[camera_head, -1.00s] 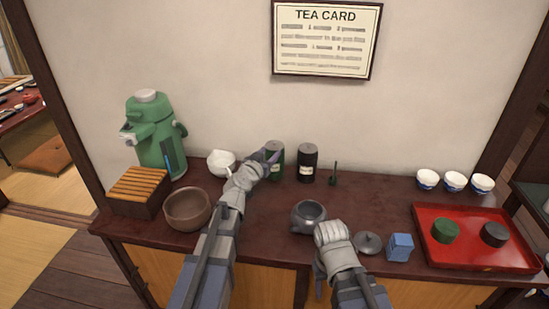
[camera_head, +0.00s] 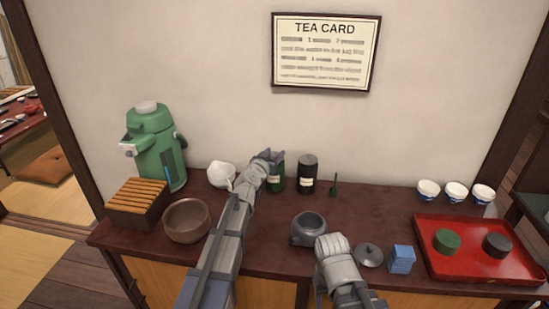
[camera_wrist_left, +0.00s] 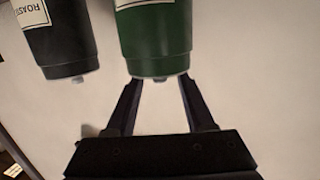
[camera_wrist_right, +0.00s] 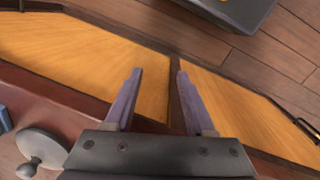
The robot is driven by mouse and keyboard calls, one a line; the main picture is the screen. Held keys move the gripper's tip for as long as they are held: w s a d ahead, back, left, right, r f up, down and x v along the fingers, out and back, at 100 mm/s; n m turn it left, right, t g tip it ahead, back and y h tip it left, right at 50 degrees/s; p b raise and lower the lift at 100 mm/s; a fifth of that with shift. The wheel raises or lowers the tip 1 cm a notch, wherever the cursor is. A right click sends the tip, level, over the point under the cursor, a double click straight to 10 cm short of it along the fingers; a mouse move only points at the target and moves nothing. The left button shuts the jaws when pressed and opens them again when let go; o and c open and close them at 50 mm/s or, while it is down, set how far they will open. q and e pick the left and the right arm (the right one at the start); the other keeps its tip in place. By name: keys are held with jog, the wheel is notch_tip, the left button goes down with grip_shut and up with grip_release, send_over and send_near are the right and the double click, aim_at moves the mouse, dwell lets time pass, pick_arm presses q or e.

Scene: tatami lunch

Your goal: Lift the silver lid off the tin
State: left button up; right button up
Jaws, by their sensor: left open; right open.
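The green tin (camera_head: 277,183) stands at the back of the counter, its upper part hidden by my left gripper (camera_head: 270,155) in the head view. In the left wrist view the green tin (camera_wrist_left: 157,35) hangs upside down in the picture, with a thin pale rim (camera_wrist_left: 160,77) at its top end. My left gripper (camera_wrist_left: 159,82) is open, its fingertips spread at either side of that end. I cannot tell if they touch it. A black tin (camera_wrist_left: 60,45) is beside it. My right gripper (camera_wrist_right: 158,72) is open and empty near the counter front.
The black tin (camera_head: 307,178) and a small green whisk-like item (camera_head: 334,186) stand right of the green tin. A grey teapot (camera_head: 309,230), a loose grey lid (camera_head: 369,257), a blue box (camera_head: 402,259) and a red tray (camera_head: 470,270) are nearer. A brown bowl (camera_head: 187,221) is at left.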

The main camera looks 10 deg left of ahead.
pick_arm(q)
jog(key=shift+w+d+f, duration=0.1)
jog(key=shift+w+f, duration=0.05)
jog(key=shift+w, duration=0.35)
jog(key=shift+s, duration=0.1)
grip_shut()
